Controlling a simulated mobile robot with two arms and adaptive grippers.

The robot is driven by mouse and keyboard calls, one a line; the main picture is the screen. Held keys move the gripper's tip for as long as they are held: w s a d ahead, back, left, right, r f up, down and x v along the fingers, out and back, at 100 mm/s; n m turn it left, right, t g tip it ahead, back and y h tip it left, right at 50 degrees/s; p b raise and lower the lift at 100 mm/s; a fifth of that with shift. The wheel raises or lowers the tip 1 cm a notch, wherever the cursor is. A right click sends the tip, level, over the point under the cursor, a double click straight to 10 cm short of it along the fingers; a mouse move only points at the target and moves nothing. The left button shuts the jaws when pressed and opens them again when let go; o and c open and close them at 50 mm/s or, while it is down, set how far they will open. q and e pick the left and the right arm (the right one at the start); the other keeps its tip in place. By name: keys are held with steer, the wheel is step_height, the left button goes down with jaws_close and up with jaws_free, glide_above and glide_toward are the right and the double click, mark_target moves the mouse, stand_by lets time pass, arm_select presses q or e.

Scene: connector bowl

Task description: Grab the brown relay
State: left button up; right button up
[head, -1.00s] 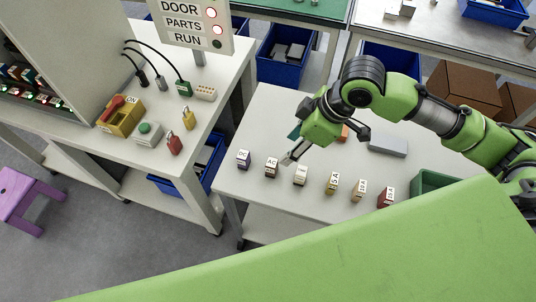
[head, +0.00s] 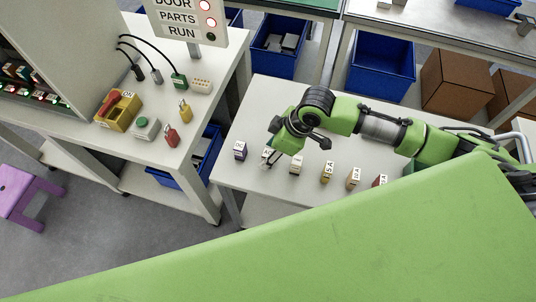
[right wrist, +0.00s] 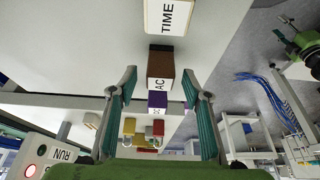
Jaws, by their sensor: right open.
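The brown relay, marked AC, stands on the white table. In the right wrist view the brown relay (right wrist: 160,62) shows in the gap between my fingertips, with its dark top and pale labelled face visible. In the head view the brown relay (head: 265,153) is partly hidden by my right gripper (head: 268,163). My right gripper (right wrist: 159,78) is open, its green-padded fingers on either side of the relay in the picture. I cannot tell whether they touch it. My left gripper is not in view.
A purple relay (head: 240,150) stands left of the brown one, and a white TIME relay (head: 295,164) stands right. Farther right are the yellow 5A block (head: 327,173), a tan block (head: 353,178) and a red block (head: 379,181). The table (head: 225,178) is clear in front of the row.

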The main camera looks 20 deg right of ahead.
steer(key=shift+w+a+f, duration=0.2)
steer(key=shift+f, duration=0.45)
steer(key=c, duration=1.2)
steer(key=shift+r, duration=0.1)
